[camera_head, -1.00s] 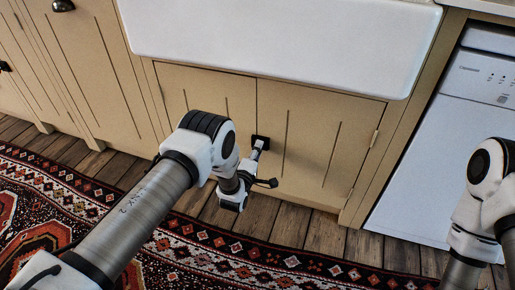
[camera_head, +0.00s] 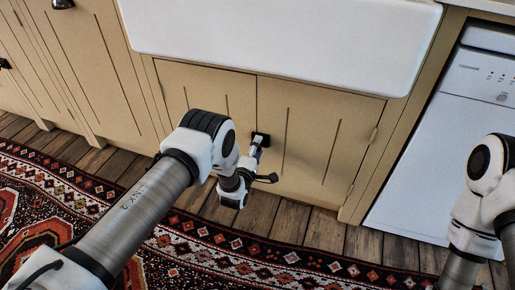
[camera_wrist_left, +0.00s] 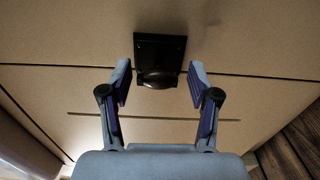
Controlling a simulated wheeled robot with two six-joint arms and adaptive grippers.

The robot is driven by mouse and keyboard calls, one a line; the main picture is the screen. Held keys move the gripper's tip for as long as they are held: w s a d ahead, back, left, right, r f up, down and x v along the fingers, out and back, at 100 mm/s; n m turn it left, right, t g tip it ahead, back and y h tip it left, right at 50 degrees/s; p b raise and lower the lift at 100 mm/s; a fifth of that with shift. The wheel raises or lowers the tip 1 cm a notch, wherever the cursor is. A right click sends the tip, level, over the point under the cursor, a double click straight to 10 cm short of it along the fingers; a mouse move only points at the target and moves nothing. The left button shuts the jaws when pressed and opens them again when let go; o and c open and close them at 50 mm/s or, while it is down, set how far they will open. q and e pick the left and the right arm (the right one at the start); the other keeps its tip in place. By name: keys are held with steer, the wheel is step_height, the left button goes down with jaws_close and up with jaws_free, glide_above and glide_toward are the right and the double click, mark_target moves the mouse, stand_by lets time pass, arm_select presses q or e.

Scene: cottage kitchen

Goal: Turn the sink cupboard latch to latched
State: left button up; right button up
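The sink cupboard latch is a small black plate with a rounded knob (camera_wrist_left: 158,62), mounted where the two cream cupboard doors meet. In the head view the latch (camera_head: 261,139) shows just beyond my left gripper (camera_head: 257,153). In the left wrist view my left gripper (camera_wrist_left: 160,85) is open, with one finger on each side of the knob and a gap to it on both sides. The fingers do not touch the knob. My right gripper is out of the head view; only part of my right arm shows at the right edge.
The white sink (camera_head: 280,40) juts out above the cupboard doors (camera_head: 310,140). A white dishwasher (camera_head: 440,150) stands to the right. A patterned red rug (camera_head: 200,250) lies on the wooden floor in front. More cream cupboards (camera_head: 95,60) are at the left.

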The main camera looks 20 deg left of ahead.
arm_select(q)
steer(key=s, duration=1.2)
steer(key=shift+a, duration=0.2)
